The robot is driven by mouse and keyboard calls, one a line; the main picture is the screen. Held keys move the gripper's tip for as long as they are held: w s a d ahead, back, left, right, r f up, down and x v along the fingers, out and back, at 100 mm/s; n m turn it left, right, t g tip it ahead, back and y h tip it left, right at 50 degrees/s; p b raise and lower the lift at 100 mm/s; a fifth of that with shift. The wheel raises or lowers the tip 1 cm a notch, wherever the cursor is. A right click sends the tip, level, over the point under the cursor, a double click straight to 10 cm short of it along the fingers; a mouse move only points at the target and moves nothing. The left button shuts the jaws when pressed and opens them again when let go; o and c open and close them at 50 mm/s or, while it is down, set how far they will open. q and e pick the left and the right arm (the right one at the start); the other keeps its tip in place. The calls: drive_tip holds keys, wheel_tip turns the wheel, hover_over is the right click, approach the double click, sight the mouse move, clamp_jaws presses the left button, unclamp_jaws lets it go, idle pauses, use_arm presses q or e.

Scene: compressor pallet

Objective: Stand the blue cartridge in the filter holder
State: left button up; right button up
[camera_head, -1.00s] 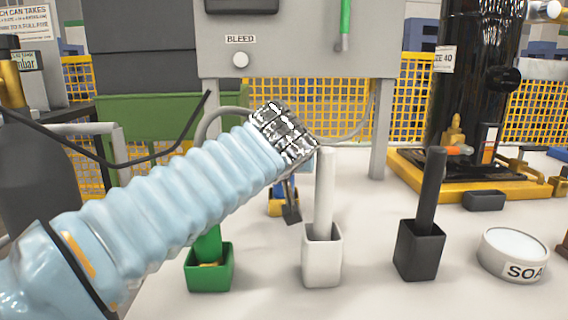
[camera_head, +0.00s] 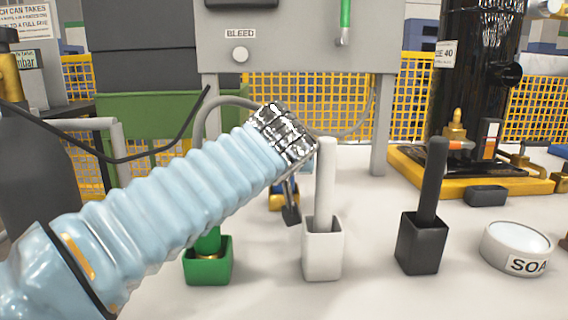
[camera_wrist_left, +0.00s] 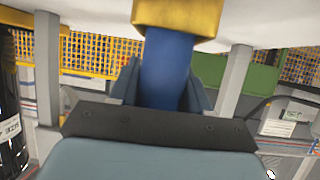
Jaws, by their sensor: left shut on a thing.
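My left arm comes in from the left in a pale blue sleeve. Its gripper (camera_head: 290,212) shows only partly beyond the wrist, pointing down. In the left wrist view its fingers are closed on the sides of the blue cartridge (camera_wrist_left: 168,72). A wider gold-yellow piece (camera_wrist_left: 178,16) surrounds the cartridge's far end; I cannot tell whether it is an end cap or a holder. In the head view the blue and yellow show small behind the gripper, mostly hidden by my arm. I cannot tell which container is the filter holder. My right gripper is not in view.
A green holder (camera_head: 208,270) with a green piece, a white holder (camera_head: 322,262) with a white rod and a black holder (camera_head: 420,250) with a black rod stand in front. A soap dish (camera_head: 516,250) is at right. A black cylinder on a yellow base (camera_head: 480,178) stands behind.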

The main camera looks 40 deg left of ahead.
use_arm(q)
drive_tip(key=shift+f, duration=0.2)
drive_tip(key=o, duration=1.2)
drive_tip(key=shift+r, duration=0.35)
wheel_tip(320, 180, up, 3)
drive_tip(key=shift+r+p, duration=0.1)
drive_tip(key=shift+p, duration=0.65)
drive_tip(key=p+v, duration=0.1)
drive_tip(key=v, duration=0.4)
drive_tip(key=w+r+p+v, duration=0.1)
drive_tip(key=v, duration=0.5)
drive_tip(key=r+p+v, duration=0.1)
drive_tip(key=v, duration=0.4)
drive_tip(key=shift+d+r, duration=0.15)
drive_tip(key=shift+d, duration=0.1)
